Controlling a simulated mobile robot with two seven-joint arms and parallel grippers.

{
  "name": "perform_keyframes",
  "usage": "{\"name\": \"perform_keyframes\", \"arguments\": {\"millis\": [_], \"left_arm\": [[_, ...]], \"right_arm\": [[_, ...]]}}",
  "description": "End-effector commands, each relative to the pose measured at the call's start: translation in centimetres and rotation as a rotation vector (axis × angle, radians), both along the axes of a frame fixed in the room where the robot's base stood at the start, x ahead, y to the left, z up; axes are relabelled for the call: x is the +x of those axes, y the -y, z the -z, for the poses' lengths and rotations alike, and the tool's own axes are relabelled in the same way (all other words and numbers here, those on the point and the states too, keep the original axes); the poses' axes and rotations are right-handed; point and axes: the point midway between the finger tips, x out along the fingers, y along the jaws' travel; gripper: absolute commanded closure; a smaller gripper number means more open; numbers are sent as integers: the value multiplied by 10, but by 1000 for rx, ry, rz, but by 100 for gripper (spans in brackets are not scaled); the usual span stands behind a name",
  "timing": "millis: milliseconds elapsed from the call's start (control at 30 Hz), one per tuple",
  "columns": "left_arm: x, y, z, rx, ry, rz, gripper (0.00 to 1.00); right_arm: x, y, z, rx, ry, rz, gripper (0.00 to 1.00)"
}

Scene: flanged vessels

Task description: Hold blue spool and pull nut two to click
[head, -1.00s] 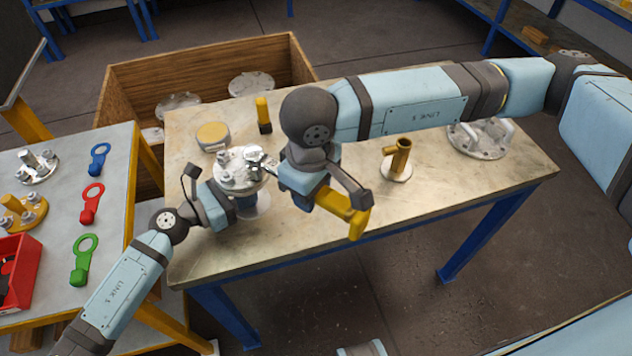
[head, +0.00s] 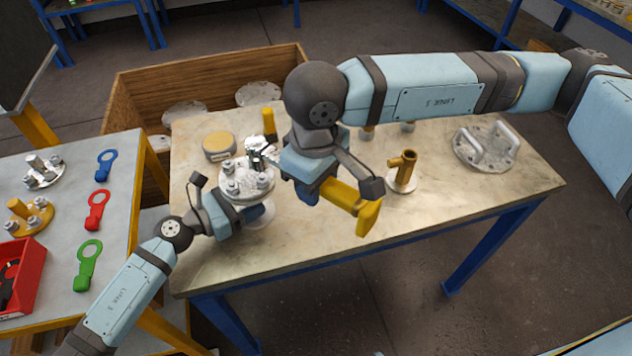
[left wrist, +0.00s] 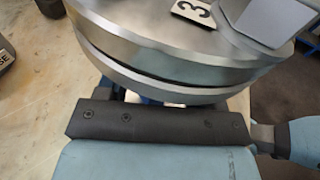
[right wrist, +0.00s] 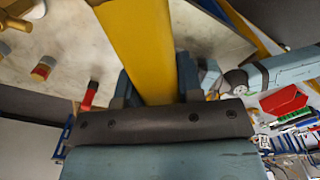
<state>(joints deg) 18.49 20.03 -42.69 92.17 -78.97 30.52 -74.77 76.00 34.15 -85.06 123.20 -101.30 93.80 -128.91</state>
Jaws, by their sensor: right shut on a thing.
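The flanged vessel (head: 246,184) stands near the table's left end, with several nuts on its top. Its flange also fills the upper left wrist view (left wrist: 150,45), with a plate marked 3. My left gripper (head: 238,212) is at the vessel just below the flange. Its fingers and the blue spool are mostly hidden there, so its grip cannot be told. My right gripper (head: 312,187) is shut on a yellow-handled wrench (head: 345,196), also seen in the right wrist view (right wrist: 142,45). The wrench's silver head is at the flange's far edge; whether it sits on a nut is unclear.
On the table (head: 300,245) are a round yellow-topped tin (head: 219,146), a brass pipe fitting (head: 404,170) and a flange with two handles (head: 486,147). A side table with red (head: 97,210) and green (head: 88,265) tags is left. The table's front is clear.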

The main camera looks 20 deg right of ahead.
Motion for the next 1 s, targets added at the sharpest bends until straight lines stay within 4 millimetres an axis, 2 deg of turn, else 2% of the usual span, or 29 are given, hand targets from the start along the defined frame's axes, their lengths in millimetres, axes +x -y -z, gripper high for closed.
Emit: {"name": "perform_keyframes", "arguments": {"millis": [267, 433, 800, 1000], "left_arm": [[0, 0, 0, 0, 1, 0, 32], [-4, -10, -1, 1, 0, 0, 32], [-28, -77, -7, 3, -1, -1, 32], [-37, -103, -10, 2, -2, -1, 32]], "right_arm": [[0, 0, 0, 1, 1, 0, 94], [0, 0, 0, 1, 1, 0, 94], [0, 0, 0, 1, 1, 0, 94], [0, 0, 0, 1, 1, 0, 94]]}}
